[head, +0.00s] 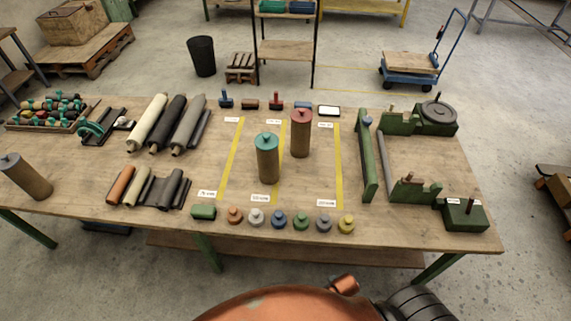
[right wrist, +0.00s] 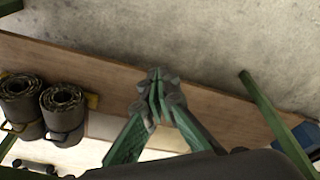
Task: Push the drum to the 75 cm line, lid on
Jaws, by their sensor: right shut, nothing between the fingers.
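A brown drum with a teal lid (head: 267,160) stands upright at the middle yellow line (head: 275,193). A brown drum with a red lid (head: 300,135) stands upright behind it, to the right. All three lids are on. The left yellow line (head: 231,155) carries a label (head: 207,194) that seems to read 75 cm. My right gripper (right wrist: 158,92) is shut and empty in the right wrist view, over a wooden board. No gripper shows in the head view.
Several small knobbed pieces (head: 279,219) line the table's front edge. Long rolls (head: 168,125) and shorter dark rolls (head: 166,190) lie left of the lines. Green fixtures (head: 366,160) stand at right. The wrist view shows two dark rolls (right wrist: 62,105). Table between the left and middle lines is mostly clear.

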